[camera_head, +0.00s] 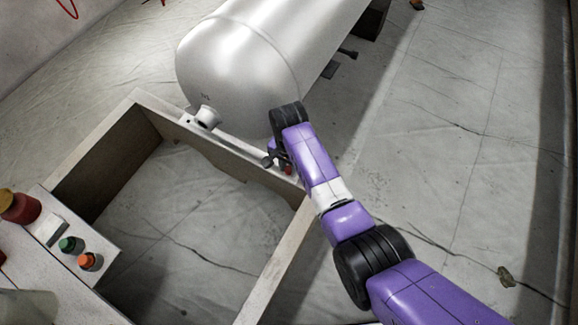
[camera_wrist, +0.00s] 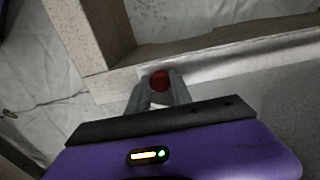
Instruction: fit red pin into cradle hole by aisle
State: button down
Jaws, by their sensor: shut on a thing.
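My gripper (camera_head: 279,163) is shut on the red pin (camera_head: 288,170) at the tank-side wall of a wooden frame, close to its right corner. In the wrist view the round red end of the pin (camera_wrist: 159,80) shows between the two grey fingertips (camera_wrist: 160,90). The fingertips are over or beside a pale ledge (camera_wrist: 215,68) along the frame. I cannot tell whether the pin touches it or sits in a hole. No cradle hole can be made out; the gripper and pin cover that spot.
A large white tank (camera_head: 235,65) lies just beyond the frame, with a short nozzle (camera_head: 207,116) near its end. Floor (camera_head: 450,130) at right is mostly clear.

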jog(key=c, duration=1.1)
grip_release()
notch_tip(320, 180, up, 8)
jog(key=p, duration=0.4)
jog(key=shift+f, duration=0.1)
jog(key=shift+s, duration=0.1)
